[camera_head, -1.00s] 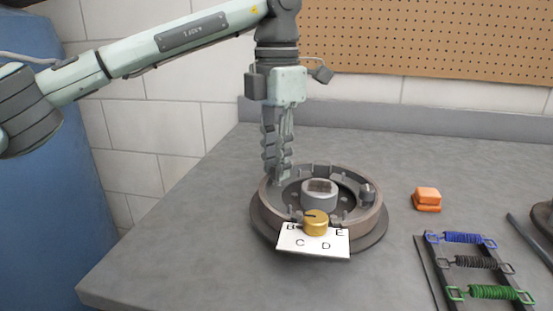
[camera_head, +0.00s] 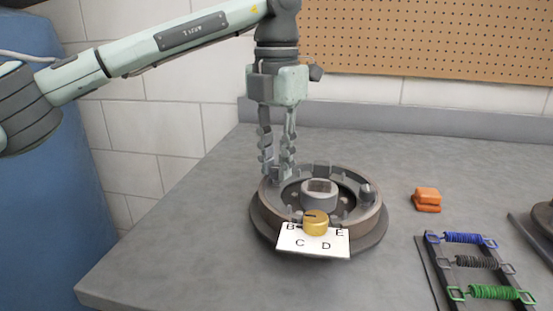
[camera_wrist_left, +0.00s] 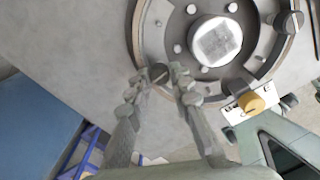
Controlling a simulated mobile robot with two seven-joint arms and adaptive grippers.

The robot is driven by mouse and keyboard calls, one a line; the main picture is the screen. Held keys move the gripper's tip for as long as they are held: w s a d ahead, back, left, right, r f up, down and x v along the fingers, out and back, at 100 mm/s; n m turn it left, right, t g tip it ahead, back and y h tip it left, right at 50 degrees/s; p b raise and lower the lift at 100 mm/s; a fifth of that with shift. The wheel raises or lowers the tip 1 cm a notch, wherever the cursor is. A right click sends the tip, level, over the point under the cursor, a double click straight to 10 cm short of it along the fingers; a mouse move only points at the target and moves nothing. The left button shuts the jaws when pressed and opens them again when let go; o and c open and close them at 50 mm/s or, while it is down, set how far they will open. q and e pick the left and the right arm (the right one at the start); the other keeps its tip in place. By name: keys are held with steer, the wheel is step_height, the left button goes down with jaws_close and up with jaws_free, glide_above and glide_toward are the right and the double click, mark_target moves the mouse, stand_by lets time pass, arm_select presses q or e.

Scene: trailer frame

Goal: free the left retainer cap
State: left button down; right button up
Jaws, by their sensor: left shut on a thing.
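The round drum assembly (camera_head: 265,218) lies on the grey bench, with a pale hub (camera_head: 319,196) in its middle. My left gripper (camera_head: 277,171) points down at the ring's far left edge. In the left wrist view its fingertips (camera_wrist_left: 164,76) close on the left retainer cap (camera_wrist_left: 158,73), a small dark round piece at the drum's rim. The fingers hide most of this cap in the head view. The other retainer cap (camera_head: 367,191) stands on the right of the ring, clear of the gripper. My right gripper is not in view.
A gold knob (camera_head: 315,224) sits at the drum's front by a white lettered plate (camera_head: 312,247). An orange block (camera_head: 427,197) and a rack with blue, black and green springs (camera_head: 475,264) lie to the right. The bench behind the drum is clear.

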mark_target(276, 168)
arm_select(q)
steer(key=c, duration=1.4)
jaws_free()
steer(key=shift+o, duration=0.2)
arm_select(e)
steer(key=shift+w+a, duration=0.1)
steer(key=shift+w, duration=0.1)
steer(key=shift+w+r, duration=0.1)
arm_select(q)
steer(key=shift+r, duration=0.1)
step_height(276, 168, up, 12)
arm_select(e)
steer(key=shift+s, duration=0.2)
